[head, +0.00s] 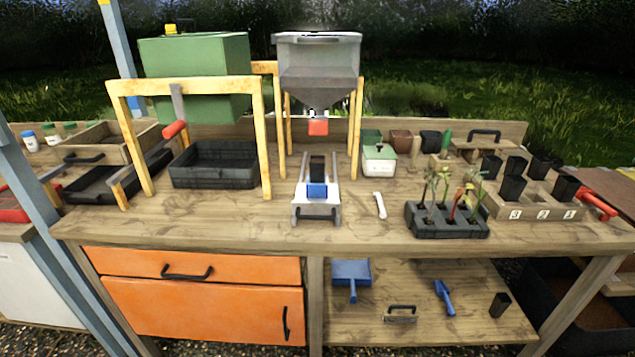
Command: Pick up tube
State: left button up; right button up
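One front tube (513,186) and the far-right tube (564,188) show most clearly. Another black tube (317,168) stands in a blue holder on a pale metal slide (303,203) below the hopper. Which tube the task means I cannot tell. Neither of my grippers is in view.
A grey hopper (317,72) with a red outlet and a green tank (194,64) stand on wooden frames. A white tool (380,205) lies on the bench (355,228). The front middle is mostly clear.

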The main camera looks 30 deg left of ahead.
aim_at(317, 176)
jog(key=i+u, duration=0.35)
jog(key=i+l+u, duration=0.1)
jog(key=i+u, duration=0.3)
jog(key=i+l+u, duration=0.2)
jog(key=u, duration=0.15)
jog(key=i, duration=0.15)
